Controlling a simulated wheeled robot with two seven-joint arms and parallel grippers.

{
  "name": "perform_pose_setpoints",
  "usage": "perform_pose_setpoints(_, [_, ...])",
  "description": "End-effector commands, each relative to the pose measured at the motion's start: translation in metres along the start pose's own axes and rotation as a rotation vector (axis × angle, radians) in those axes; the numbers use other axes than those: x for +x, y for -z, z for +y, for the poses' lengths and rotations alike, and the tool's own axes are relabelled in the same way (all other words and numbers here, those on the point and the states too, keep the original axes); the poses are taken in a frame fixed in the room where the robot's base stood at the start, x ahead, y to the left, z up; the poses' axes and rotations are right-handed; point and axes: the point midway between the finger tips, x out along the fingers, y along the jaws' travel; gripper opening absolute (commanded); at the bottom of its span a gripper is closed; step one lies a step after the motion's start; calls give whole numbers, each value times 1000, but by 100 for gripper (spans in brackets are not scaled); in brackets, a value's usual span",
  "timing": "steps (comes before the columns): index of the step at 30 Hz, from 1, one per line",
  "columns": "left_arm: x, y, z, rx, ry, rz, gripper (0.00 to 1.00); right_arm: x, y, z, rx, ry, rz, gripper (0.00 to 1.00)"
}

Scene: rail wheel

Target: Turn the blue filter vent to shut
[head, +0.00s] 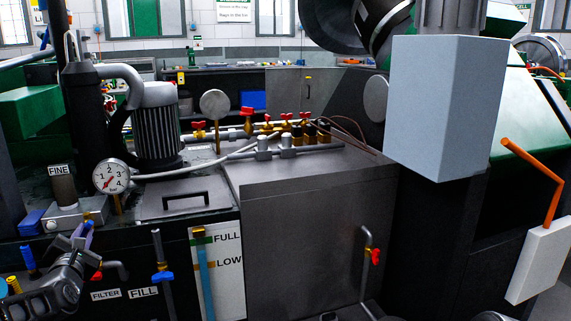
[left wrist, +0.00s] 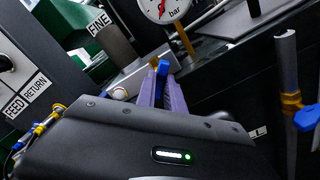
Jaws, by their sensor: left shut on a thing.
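The blue filter vent handle (left wrist: 162,68) shows in the left wrist view between the tips of my two purple fingers. Its brass fitting lies just behind it, by the grey block (left wrist: 138,74) under the FINE label. My left gripper (left wrist: 162,80) is shut on the handle. In the head view my left gripper (head: 84,233) reaches up from the lower left to the front of that block, below the pressure gauge. There the fingers mostly hide the handle, so its angle is hard to tell. My right gripper is in neither view.
The pressure gauge (head: 110,177) stands just right of the vent. A red-handled tap (head: 97,276) sits by the FILTER label, close to my left gripper. A blue-handled valve (head: 162,276) is on the FILL pipe. The sight tube (head: 205,270) stands further right.

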Motion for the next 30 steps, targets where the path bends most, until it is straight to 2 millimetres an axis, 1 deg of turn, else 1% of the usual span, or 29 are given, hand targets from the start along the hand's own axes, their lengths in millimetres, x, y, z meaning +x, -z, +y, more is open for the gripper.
perform_pose_setpoints(10, [0,1,-1,26,1,0,0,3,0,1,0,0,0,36])
perform_pose_setpoints(14, [0,1,-2,112,1,-2,0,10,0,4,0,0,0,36])
perform_pose_setpoints(22, [0,1,-2,357,1,-1,0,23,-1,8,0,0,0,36])
perform_pose_setpoints(25, [0,1,-2,396,2,0,0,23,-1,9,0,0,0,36])
perform_pose_setpoints(30, [0,0,-1,403,2,0,0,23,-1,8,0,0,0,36])
